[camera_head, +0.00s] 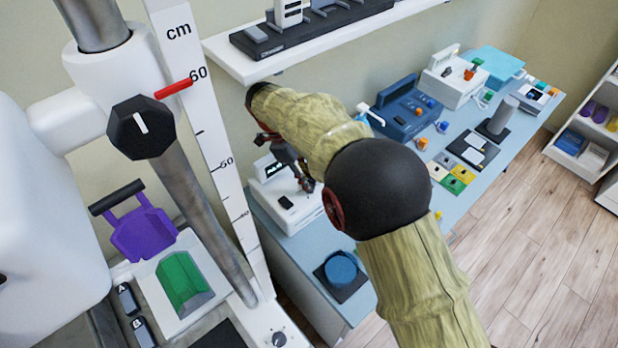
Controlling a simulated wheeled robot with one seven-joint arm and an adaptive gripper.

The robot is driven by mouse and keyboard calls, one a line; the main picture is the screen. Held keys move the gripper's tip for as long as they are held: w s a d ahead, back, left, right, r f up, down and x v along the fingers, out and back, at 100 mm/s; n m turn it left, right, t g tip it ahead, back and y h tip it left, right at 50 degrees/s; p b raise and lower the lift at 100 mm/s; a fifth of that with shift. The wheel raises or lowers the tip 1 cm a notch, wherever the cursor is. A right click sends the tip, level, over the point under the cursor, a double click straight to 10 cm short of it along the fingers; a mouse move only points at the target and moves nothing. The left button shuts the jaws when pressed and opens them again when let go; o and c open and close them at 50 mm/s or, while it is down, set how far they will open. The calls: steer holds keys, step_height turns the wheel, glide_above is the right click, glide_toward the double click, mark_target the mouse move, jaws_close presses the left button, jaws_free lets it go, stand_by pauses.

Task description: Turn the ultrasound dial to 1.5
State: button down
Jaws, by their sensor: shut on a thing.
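The white device with a small dark display (276,169) stands on the near-left part of the blue bench and looks like the ultrasound unit (292,214). My gripper (306,183) is at the upper right part of this unit, with its fingers shut on its dial. The dial is hidden by the fingers and my arm, so its pointer and setting cannot be read. The characters on the display are too small to read surely. A dark oblong part (286,202) shows on the unit's front face.
The blue bench (318,262) carries a blue round piece (341,268) on a dark pad, a blue device (405,110) and a white device (452,78). A white shelf (225,62) hangs above. A height scale (222,160) and a black knob (141,127) stand at left.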

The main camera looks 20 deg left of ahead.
stand_by(0.3)
steer(key=c, duration=1.6)
jaws_free()
steer(key=shift+o, duration=0.2)
